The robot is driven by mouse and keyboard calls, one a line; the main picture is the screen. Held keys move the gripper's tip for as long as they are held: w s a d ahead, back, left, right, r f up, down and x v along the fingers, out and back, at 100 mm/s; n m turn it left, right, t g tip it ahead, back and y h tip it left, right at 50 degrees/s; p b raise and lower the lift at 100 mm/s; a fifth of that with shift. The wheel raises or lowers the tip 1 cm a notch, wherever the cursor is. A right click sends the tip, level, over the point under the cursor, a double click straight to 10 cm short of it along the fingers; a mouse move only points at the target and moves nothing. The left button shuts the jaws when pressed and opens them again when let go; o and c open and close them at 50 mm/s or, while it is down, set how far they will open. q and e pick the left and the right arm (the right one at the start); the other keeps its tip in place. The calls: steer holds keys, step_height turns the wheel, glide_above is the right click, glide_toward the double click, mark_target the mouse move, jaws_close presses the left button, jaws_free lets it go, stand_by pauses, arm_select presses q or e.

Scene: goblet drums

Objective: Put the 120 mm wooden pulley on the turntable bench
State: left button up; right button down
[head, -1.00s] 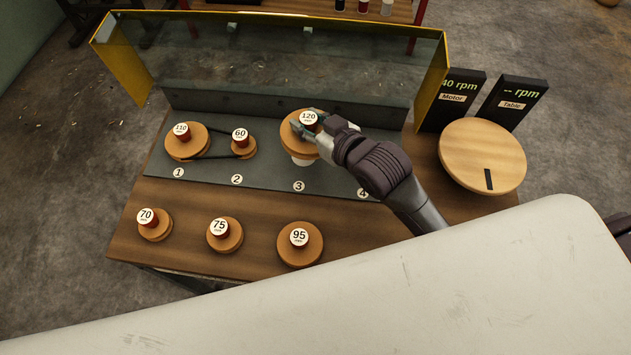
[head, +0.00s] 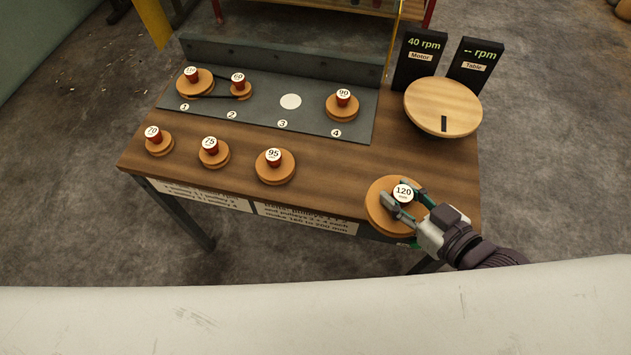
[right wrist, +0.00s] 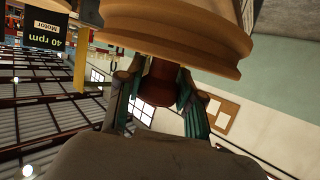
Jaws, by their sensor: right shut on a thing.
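The 120 mm wooden pulley (head: 380,218) is a wide wooden disc with a knob labelled 120. It is at the front right of the turntable bench (head: 335,170), overlapping its front edge in the head view. My right gripper (head: 404,196) is shut on its knob. In the right wrist view the fingers (right wrist: 160,90) close around the dark red knob, and the pulley (right wrist: 180,30) fills the top. I cannot tell whether the pulley touches the bench top. My left gripper is not in view.
Spot 3's white disc (head: 291,102) is bare. The 110 (head: 196,86) and 60 (head: 240,92) pulleys share a belt; the 90 pulley (head: 342,108) is on spot 4. Pulleys 70 (head: 159,145), 75 (head: 214,157) and 95 (head: 274,168) stand along the front. The turntable (head: 440,105) is back right.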

steer(key=w+a+f, duration=0.1)
steer(key=w+f, duration=0.1)
steer(key=w, duration=0.1)
steer(key=w+a+f, duration=0.1)
steer(key=w+f, duration=0.1)
steer(key=w, duration=0.2)
steer(key=w+a+f, duration=0.1)
steer(key=w+f, duration=0.2)
steer(key=w, duration=0.1)
steer(key=shift+w+a, duration=0.1)
steer(key=shift+a, duration=0.25)
steer(key=shift+w+a+f, duration=0.1)
steer(key=shift+f, duration=1.95)
steer(key=shift+f, duration=0.15)
steer(key=c, duration=0.7)
jaws_free()
steer(key=shift+c, duration=0.2)
